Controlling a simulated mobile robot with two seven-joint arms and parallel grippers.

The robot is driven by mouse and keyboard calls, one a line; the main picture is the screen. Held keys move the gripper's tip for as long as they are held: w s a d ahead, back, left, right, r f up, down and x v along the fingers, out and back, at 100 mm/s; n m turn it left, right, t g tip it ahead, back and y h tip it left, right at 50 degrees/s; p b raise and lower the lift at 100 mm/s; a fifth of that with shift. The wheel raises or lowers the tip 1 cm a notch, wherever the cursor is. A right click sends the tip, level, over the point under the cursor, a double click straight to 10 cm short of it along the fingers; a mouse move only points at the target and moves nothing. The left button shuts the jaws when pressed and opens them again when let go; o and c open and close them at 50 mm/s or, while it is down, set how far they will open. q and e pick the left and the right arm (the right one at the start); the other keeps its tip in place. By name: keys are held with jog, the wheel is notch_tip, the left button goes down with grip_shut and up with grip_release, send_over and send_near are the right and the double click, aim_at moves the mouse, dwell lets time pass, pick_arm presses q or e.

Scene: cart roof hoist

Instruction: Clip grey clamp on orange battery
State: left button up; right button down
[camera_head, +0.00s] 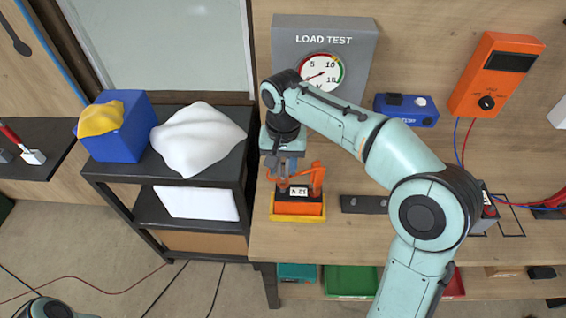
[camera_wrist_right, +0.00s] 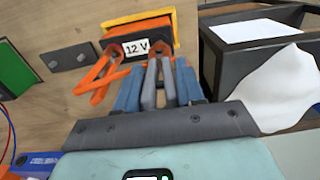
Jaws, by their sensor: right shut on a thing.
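The orange battery (camera_head: 298,208) with a black top and a 12 V label stands in a yellow holder at the left end of the workbench. In the right wrist view the battery (camera_wrist_right: 160,33) is just beyond the fingertips. My right gripper (camera_head: 284,166) is over its left side, shut on the grey clamp (camera_wrist_right: 152,88). The clamp's tips reach the battery's top beside the label; whether they grip a terminal I cannot tell. An orange clamp (camera_wrist_right: 98,76) sits at the other terminal, also seen in the head view (camera_head: 318,178). My left gripper is out of view.
A grey load tester (camera_head: 322,45) with a dial stands behind the battery. A black shelf cart (camera_head: 190,178) with a blue box (camera_head: 117,135) and white cloth (camera_head: 198,138) is to the left. A dark plate (camera_head: 363,204) lies right of the battery. An orange multimeter (camera_head: 495,75) is farther right.

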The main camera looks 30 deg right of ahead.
aim_at(283, 172)
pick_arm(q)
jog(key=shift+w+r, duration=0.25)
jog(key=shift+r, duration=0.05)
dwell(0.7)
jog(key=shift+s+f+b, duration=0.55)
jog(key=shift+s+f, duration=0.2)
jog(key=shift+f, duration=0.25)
pick_arm(e)
jog(key=shift+f, duration=1.7)
jog(key=c, duration=0.6)
grip_release()
jog(key=shift+r, duration=0.15)
notch_tip(283, 172, up, 13)
jog(key=p, duration=0.3)
jog(key=shift+w+r, duration=0.1)
jog(key=shift+r, duration=0.05)
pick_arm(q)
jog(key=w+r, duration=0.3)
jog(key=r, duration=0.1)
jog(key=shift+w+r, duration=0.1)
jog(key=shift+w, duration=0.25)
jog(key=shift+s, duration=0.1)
